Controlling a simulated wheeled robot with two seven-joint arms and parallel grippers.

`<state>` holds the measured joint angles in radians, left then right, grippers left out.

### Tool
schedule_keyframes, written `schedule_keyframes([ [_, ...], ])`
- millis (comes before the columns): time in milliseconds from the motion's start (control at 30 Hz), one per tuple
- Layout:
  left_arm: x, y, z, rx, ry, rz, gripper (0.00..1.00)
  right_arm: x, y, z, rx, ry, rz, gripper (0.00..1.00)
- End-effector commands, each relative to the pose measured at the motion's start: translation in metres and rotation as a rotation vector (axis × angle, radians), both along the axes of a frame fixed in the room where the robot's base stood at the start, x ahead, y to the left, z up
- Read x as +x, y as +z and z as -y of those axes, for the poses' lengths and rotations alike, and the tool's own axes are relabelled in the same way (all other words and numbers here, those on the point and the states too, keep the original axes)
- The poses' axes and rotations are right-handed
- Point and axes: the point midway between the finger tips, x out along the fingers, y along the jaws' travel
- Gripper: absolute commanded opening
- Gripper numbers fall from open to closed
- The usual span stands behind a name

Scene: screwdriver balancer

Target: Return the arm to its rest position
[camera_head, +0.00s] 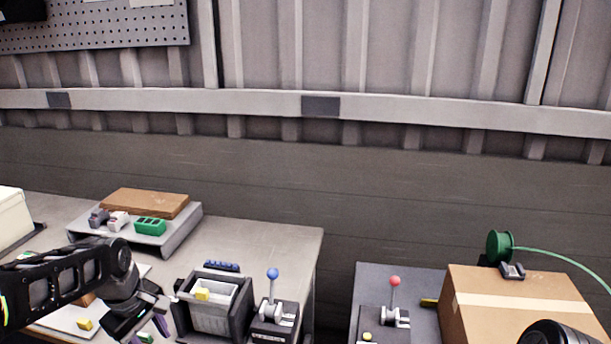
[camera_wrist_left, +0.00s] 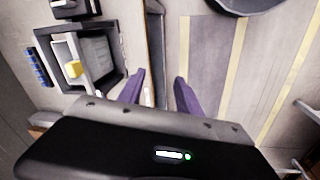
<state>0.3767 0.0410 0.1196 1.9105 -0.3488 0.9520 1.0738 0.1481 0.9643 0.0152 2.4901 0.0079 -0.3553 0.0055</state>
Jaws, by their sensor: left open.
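My left arm comes in from the left in the head view, low over the left table. My left gripper (camera_head: 150,328) is at the bottom of that view, just left of a dark bin (camera_head: 238,318). In the left wrist view its two purple fingers (camera_wrist_left: 158,92) are spread apart, with nothing visible between them. The bin, with a yellow block (camera_wrist_left: 74,69) in it, is to the left of the fingers there. My right gripper is not in view. No screwdriver can be made out.
A blue-knobbed lever (camera_head: 273,274) stands right of the bin. A raised grey stand (camera_head: 190,222) holds a brown board and a green block. A gap separates the left table from the right one, which holds a red-knobbed lever (camera_head: 394,282) and a cardboard box (camera_head: 470,318).

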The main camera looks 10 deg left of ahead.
Motion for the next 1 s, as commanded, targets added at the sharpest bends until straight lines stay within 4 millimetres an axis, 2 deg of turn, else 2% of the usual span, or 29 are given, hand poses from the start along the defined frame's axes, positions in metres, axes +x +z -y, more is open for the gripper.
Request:
schedule_keyframes([
  [167, 0.027, -0.020, 0.016, 0.006, -0.176, 0.124, 0.42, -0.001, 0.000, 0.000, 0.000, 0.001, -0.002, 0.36],
  [267, 0.042, -0.044, 0.034, 0.006, -0.296, 0.190, 0.42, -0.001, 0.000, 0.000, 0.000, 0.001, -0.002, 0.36],
  [367, 0.053, -0.082, 0.064, 0.003, -0.436, 0.256, 0.42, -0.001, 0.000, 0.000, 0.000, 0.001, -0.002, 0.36],
  [467, 0.050, -0.137, 0.109, -0.001, -0.598, 0.312, 0.42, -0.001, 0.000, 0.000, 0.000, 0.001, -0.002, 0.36],
  [500, 0.043, -0.162, 0.128, -0.004, -0.660, 0.327, 0.42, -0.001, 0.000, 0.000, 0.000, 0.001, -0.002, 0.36],
  [567, 0.025, -0.199, 0.158, -0.006, -0.747, 0.339, 0.42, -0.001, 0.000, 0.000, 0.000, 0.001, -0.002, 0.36],
  [600, 0.008, -0.222, 0.177, -0.010, -0.796, 0.336, 0.42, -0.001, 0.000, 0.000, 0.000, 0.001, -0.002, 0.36],
  [667, -0.021, -0.252, 0.202, -0.020, -0.860, 0.319, 0.42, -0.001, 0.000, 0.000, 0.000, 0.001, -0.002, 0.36],
  [700, -0.043, -0.270, 0.216, -0.031, -0.896, 0.299, 0.42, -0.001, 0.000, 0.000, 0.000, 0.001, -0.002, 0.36],
  [800, -0.099, -0.304, 0.245, -0.079, -0.953, 0.228, 0.42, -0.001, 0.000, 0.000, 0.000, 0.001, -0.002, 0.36],
  [900, -0.147, -0.323, 0.264, -0.140, -0.984, 0.145, 0.42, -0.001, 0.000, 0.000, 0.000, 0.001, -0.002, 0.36],
  [1000, -0.178, -0.334, 0.276, -0.183, -1.016, 0.089, 0.42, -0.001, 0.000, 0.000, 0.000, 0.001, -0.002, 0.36],
])
